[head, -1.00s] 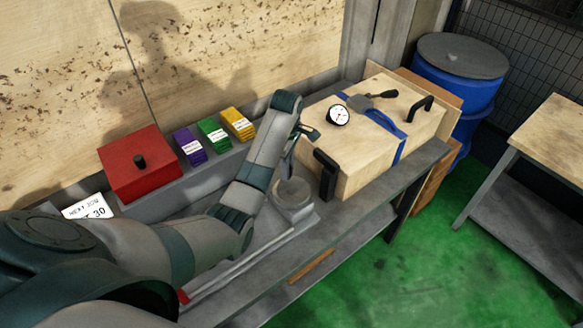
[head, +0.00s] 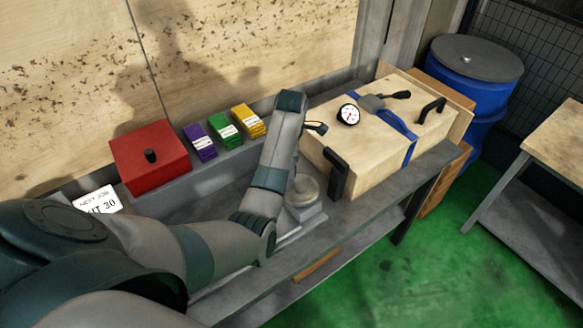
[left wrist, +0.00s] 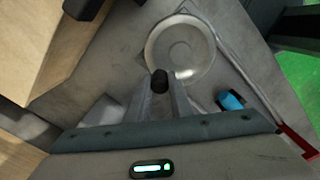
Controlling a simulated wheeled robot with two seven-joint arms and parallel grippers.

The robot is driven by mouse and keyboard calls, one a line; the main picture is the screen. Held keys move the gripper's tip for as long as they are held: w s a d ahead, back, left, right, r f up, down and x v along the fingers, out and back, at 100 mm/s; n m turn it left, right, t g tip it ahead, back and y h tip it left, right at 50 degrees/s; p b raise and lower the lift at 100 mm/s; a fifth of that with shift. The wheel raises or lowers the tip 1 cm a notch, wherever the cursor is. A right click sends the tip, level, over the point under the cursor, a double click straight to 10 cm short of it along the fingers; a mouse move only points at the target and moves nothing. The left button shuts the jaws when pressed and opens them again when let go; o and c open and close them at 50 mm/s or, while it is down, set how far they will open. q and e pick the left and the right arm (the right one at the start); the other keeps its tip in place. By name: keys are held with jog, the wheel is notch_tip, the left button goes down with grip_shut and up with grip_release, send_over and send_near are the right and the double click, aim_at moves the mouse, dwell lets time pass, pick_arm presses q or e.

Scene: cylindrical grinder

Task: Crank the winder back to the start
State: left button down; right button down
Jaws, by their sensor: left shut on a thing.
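My left gripper (left wrist: 160,88) points down, and its two fingers are shut on a small dark knob (left wrist: 160,78). I take the knob to be the winder's handle; the rest of the crank is hidden under the gripper. A round grey metal part (left wrist: 179,50) lies just beyond the fingertips in the left wrist view. A round grey part on a square base (head: 303,190) shows in the head view, right beside my left forearm. In the head view my arm hides the fingertips and the knob. My right gripper is not in view.
A red box (head: 150,160) and purple, green and yellow packs (head: 223,127) stand along the back. A wooden case (head: 375,140) with black handles and a dial (head: 348,115) is close on the right. A blue barrel (head: 475,75) stands beyond; green floor is clear in front.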

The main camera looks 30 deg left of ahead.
pick_arm(q)
jog(key=c, duration=1.6)
grip_release()
jog(key=shift+w+r, duration=0.1)
jog(key=shift+r, duration=0.05)
jog(key=shift+w+r, duration=0.2)
jog(key=shift+r, duration=0.7)
jog(key=shift+s+d+r, duration=0.2)
jog(key=shift+r, duration=0.35)
notch_tip(320, 180, up, 2)
jog(key=shift+w+a, duration=0.1)
notch_tip(320, 180, up, 12)
jog(key=shift+r+b, duration=0.15)
jog(key=shift+b, duration=0.4)
jog(key=shift+s, duration=0.25)
